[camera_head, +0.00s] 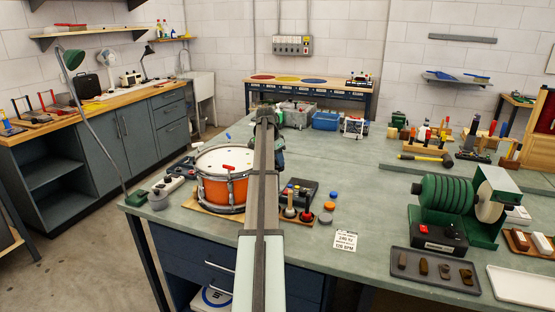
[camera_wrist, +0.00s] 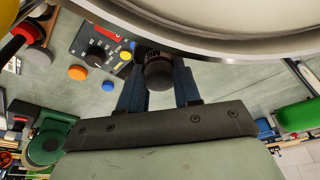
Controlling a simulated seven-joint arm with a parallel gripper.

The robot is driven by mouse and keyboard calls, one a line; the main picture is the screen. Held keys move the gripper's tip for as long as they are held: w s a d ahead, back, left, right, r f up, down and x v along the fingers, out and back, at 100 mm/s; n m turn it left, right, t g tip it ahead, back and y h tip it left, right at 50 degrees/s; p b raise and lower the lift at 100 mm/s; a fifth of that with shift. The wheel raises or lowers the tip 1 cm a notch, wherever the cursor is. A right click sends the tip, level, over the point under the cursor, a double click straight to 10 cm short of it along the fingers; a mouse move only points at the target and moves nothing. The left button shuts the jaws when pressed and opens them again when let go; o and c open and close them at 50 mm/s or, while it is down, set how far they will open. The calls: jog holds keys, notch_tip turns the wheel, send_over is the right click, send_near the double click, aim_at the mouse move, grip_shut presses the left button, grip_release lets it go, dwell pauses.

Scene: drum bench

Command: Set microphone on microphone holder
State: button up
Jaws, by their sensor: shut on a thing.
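My gripper (camera_wrist: 160,75) is shut on the microphone (camera_wrist: 158,74), a dark, stubby cylinder with a rounded end and pale lettering, seen between two blue fingers in the wrist view. In that view it is close to the metal rim of the drum (camera_wrist: 235,50); I cannot tell whether they touch. In the head view my arm hides the microphone, and only a dark side of my gripper (camera_head: 280,147) shows right of the arm, above the bench behind the drum.
The orange drum (camera_head: 222,190) stands on the bench, left of my arm. A black control box (camera_head: 301,190) with coloured caps beside it is to the right. A green motor unit (camera_head: 440,197) stands at right. The bench middle (camera_head: 365,175) is clear.

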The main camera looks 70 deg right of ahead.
jog(key=o, duration=0.7)
jog(key=shift+o, duration=0.2)
jog(key=shift+r, duration=0.1)
jog(key=v, duration=1)
jog(key=shift+a+r, duration=0.15)
jog(key=shift+r, duration=0.2)
jog(key=shift+w, duration=0.2)
